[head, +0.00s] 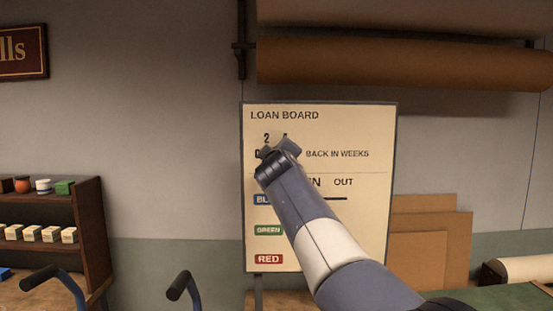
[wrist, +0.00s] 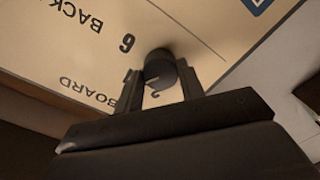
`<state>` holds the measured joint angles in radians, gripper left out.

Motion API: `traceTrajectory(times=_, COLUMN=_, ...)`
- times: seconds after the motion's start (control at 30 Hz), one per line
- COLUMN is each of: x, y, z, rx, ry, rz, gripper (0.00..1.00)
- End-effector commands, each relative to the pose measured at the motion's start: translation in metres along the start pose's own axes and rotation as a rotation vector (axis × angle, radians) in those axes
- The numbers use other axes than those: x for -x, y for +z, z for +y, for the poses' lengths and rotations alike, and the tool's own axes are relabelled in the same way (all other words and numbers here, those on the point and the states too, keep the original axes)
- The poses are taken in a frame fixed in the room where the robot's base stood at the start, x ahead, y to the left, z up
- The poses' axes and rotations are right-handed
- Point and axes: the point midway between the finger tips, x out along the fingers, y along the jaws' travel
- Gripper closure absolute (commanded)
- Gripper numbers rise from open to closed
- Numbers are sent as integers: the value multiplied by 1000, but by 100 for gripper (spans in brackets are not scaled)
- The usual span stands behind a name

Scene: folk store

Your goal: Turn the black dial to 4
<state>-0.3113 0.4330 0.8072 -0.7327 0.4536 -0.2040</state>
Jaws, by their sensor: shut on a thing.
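The black dial (wrist: 158,66) sits on the face of the loan board (head: 345,125). In the wrist view my gripper (wrist: 161,84) has one finger on each side of the dial and is shut on it. A small pale mark shows on the dial, but I cannot tell exactly which number it points to. A 6 shows clear of the fingers; the 4 and 2 are partly covered. In the head view my gripper (head: 279,150) is at the upper left of the board and hides the dial. The 2 shows just above it.
Blue, green (head: 268,230) and red (head: 268,259) labels run down the board, with IN and OUT columns. A shelf of small goods (head: 52,215) stands at the left. Brown rolls (head: 400,62) hang above, and cardboard sheets (head: 430,225) lean at the right.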

Motion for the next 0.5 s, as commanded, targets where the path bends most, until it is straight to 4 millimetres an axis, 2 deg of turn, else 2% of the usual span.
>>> traceTrajectory(times=0.07, x=-1, y=2, z=-2, rx=1, ry=-3, rz=-5, gripper=86)
traceTrajectory(times=0.1, x=-1, y=2, z=-2, rx=1, ry=-3, rz=-5, gripper=60)
traceTrajectory(times=0.33, x=0, y=1, z=-1, rx=1, ry=-2, rz=-3, gripper=42)
traceTrajectory(times=0.5, x=0, y=1, z=-1, rx=1, ry=-1, rz=-2, gripper=41)
